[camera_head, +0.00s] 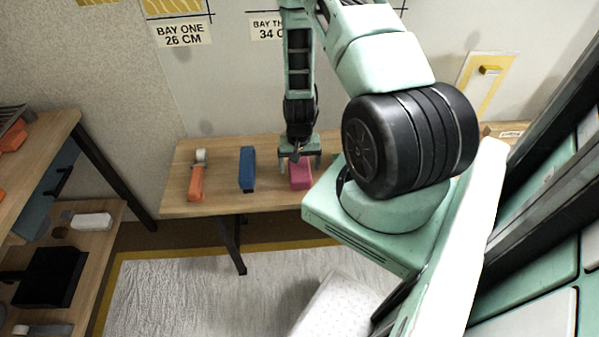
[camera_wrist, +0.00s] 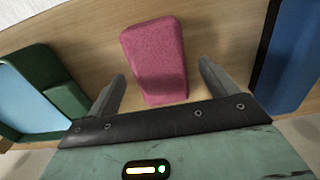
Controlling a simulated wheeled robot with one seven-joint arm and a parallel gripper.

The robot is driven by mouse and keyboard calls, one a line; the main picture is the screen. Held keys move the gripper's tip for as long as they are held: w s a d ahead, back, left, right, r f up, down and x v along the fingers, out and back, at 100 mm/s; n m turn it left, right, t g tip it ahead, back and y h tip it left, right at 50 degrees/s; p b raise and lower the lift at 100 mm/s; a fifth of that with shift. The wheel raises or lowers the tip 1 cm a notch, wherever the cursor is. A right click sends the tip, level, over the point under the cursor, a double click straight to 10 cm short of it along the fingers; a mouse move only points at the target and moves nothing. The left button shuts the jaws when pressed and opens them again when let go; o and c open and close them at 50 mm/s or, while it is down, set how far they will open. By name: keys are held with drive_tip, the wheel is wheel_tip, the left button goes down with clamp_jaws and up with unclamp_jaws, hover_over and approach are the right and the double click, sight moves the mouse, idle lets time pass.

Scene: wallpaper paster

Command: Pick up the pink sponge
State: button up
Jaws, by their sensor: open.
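The pink sponge (camera_head: 300,175) lies on the wooden table in the head view, at the lower end of my arm. In the wrist view the pink sponge (camera_wrist: 156,60) lies on the wood ahead of my gripper (camera_wrist: 164,84). The two fingers are spread apart, and the near end of the sponge shows between them. I see no finger closed on it. In the head view my gripper (camera_head: 300,160) is just above and behind the sponge. I cannot tell the exact height of the fingers over the table.
A blue block (camera_head: 247,169) and an orange-handled tool (camera_head: 196,178) lie left of the sponge on the table (camera_head: 222,200). In the wrist view a green and light-blue item (camera_wrist: 30,95) is at left, and the blue block (camera_wrist: 295,60) at right. A shelf (camera_head: 100,225) stands at far left.

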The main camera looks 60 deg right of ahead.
sight(300, 168)
drive_tip(key=shift+f, duration=1.5)
drive_tip(key=c, duration=1)
drive_tip(key=shift+c, duration=0.3)
wheel_tip(300, 168, up, 10)
drive_tip(key=shift+r, duration=0.1)
